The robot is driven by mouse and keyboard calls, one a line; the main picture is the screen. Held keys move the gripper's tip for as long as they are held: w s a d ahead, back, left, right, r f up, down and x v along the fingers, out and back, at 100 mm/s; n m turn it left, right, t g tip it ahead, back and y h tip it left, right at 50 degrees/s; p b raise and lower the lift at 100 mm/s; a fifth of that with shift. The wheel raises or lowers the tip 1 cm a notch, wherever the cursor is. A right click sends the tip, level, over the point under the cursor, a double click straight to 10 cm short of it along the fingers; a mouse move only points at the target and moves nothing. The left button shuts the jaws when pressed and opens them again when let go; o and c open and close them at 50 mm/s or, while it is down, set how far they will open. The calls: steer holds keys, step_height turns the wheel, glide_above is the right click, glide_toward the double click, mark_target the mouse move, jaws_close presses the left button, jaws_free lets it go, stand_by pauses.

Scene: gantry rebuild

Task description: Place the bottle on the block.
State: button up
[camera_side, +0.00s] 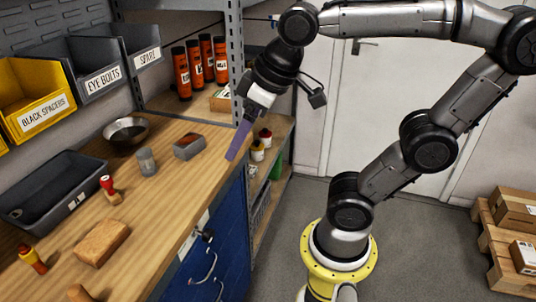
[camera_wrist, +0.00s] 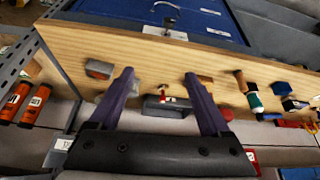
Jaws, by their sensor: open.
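The wooden block (camera_side: 102,241) lies flat on the bench in the side view; it shows partly beside the right finger in the wrist view (camera_wrist: 205,79). A green bottle-like object with a white band (camera_wrist: 254,101) is on the bench at right in the wrist view. A small grey cylinder (camera_side: 147,162) stands upright near the bench middle; I cannot tell for certain which is the bottle. My gripper (camera_side: 236,145) has purple fingers, open and empty, above the bench's front edge, apart from these objects. It also shows in the wrist view (camera_wrist: 159,76).
A dark tray (camera_side: 68,204), red stamp (camera_side: 109,190), yellow-and-red object (camera_side: 33,260), metal bowl (camera_side: 126,129) and grey-brown block-like item (camera_side: 189,146) are on the bench. Orange cans (camera_side: 182,75) stand by a shelf post (camera_side: 236,50). Bins (camera_side: 38,98) hang behind.

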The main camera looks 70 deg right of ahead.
steer(key=s+d+f+m, duration=0.1)
steer(key=s+d+f, duration=0.1)
steer(key=s+f, duration=0.2)
steer(key=shift+s+f, duration=0.4)
steer(key=shift+s, duration=0.15)
